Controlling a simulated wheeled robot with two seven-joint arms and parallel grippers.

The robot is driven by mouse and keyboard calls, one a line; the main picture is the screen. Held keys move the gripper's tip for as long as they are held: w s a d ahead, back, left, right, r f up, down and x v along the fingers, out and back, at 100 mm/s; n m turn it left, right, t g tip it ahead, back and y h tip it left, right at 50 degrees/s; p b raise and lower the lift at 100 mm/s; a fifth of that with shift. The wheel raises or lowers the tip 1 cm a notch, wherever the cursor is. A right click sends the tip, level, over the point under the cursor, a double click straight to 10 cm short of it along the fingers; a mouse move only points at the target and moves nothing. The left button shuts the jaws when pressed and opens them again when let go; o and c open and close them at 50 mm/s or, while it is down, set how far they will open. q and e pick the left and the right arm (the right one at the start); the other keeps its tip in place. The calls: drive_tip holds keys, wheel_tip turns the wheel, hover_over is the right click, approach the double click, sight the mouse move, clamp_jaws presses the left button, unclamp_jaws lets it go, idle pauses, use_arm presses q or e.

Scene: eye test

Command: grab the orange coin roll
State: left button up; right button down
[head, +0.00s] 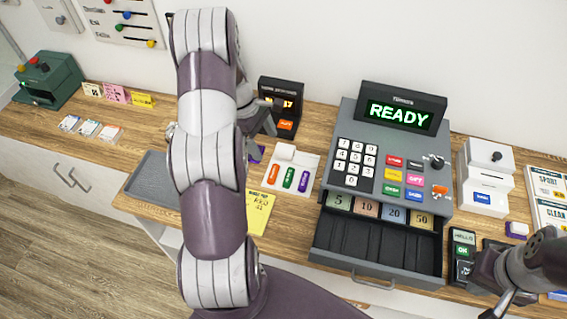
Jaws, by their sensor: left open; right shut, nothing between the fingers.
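The orange coin roll (273,174) lies on a small white tray (284,192), at the left of a green roll (289,178) and a purple roll (304,181). My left gripper (268,117) is open, behind the tray and in front of the small dark display box. It is apart from the orange roll, and my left arm partly hides it. My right gripper (496,306) is shut and empty at the lower right, far from the rolls.
A cash register (391,150) with an open drawer (378,250) stands right of the tray. A yellow note (260,212) lies in front of it, and a grey tray (152,184) is at left. A dark display box (283,90) stands behind.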

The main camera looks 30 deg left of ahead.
use_arm(q)
wheel_tip(320, 180, down, 3)
drive_tip(key=a+n+p, duration=0.1)
drive_tip(key=a+n, duration=0.1)
drive_tip(key=p, duration=0.1)
hover_over(273, 172)
drive_tip(key=a, duration=0.2)
drive_tip(key=f, duration=0.4)
drive_tip(key=shift+s+t, duration=0.2)
drive_tip(key=shift+t, duration=0.1)
drive_tip(key=p+x, duration=0.2)
drive_tip(key=x, duration=0.1)
drive_tip(key=p+x, duration=0.1)
drive_tip(key=x, duration=0.1)
drive_tip(key=shift+s+a+f, duration=0.15)
drive_tip(key=shift+s+a, duration=0.05)
drive_tip(key=shift+a, duration=0.1)
drive_tip(key=shift+d+f, duration=0.15)
drive_tip(key=shift+f, duration=0.1)
drive_tip(key=shift+d, duration=0.1)
drive_tip(key=c, duration=0.9)
